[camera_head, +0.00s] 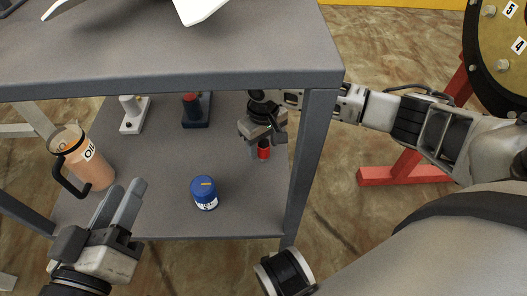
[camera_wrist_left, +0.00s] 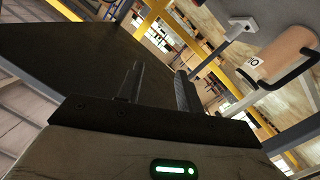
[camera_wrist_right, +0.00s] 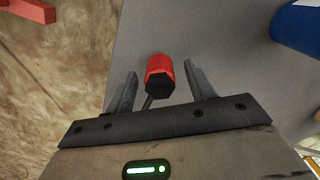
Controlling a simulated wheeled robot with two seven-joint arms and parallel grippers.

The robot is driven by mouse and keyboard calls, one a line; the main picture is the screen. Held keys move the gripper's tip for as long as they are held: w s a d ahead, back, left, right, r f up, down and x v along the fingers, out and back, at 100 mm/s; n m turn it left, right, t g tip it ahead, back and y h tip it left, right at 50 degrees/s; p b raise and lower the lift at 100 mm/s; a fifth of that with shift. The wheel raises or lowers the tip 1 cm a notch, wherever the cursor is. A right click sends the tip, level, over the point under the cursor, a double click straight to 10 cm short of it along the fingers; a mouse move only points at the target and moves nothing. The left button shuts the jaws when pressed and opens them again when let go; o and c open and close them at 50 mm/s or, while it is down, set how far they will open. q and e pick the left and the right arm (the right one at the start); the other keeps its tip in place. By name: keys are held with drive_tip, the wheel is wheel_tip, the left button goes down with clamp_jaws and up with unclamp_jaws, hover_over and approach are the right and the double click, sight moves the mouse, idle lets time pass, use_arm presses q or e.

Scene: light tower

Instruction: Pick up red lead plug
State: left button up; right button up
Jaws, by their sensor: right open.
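The red lead plug (camera_head: 263,150) is a small red piece with a black end on the right side of the lower shelf (camera_head: 240,215). It also shows in the right wrist view (camera_wrist_right: 159,75), where a dark lead runs from it toward the gripper. My right gripper (camera_head: 262,146) is at the plug. In the right wrist view its open fingers (camera_wrist_right: 163,88) stand on either side of the plug, with gaps on both sides. My left gripper (camera_head: 130,207) is at the left front of the shelf. In the left wrist view its fingers (camera_wrist_left: 158,85) are apart with nothing between them.
A blue can (camera_head: 204,192) stands near the shelf front. An orange oil jug (camera_head: 88,165) stands at the left. A white-based piece (camera_head: 134,115) and a dark-based red piece (camera_head: 196,108) sit farther back. The table leg (camera_head: 308,165) is close to my right arm.

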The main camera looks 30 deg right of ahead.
drive_tip(key=c, duration=1.1)
drive_tip(key=shift+o, duration=0.2)
drive_tip(key=shift+r, duration=0.1)
